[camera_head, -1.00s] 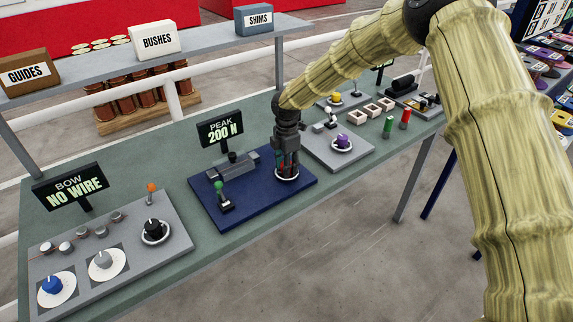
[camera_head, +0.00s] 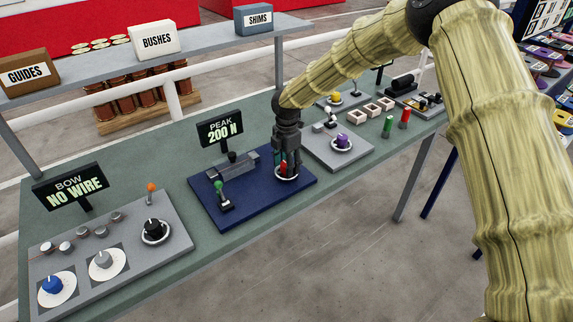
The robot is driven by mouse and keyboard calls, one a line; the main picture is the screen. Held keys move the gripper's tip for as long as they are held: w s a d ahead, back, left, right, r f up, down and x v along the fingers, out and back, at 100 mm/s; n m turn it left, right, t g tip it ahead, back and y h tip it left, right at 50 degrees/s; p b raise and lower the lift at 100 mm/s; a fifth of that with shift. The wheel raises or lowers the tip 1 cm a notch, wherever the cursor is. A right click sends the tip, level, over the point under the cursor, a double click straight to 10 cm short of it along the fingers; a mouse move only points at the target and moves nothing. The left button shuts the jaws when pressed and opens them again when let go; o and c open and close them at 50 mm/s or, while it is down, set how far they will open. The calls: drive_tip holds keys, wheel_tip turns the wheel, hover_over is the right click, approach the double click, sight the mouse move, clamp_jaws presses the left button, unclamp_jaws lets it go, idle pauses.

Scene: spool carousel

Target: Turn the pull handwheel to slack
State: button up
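The pull handwheel is a red knob (camera_head: 283,168) on a pale round dial (camera_head: 287,178) at the right of the dark blue panel (camera_head: 240,205). My gripper (camera_head: 287,172) points down over it, with its fingers around the red knob. Whether the fingers press on the knob is too small to tell. A sign behind the panel (camera_head: 220,130) reads "PEAK 200 N". The marks on the dial cannot be read here.
A green-topped lever (camera_head: 221,192) stands left on the same panel, with a grey clamp block (camera_head: 233,165) behind it. The grey panel with the purple knob (camera_head: 343,142) is close on the right. The left panel has a black knob (camera_head: 153,228) and a "NO WIRE" sign (camera_head: 70,187).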

idle(0.3)
wheel_tip(320, 180, up, 12)
idle(0.6)
drive_tip(key=shift+f, duration=0.1)
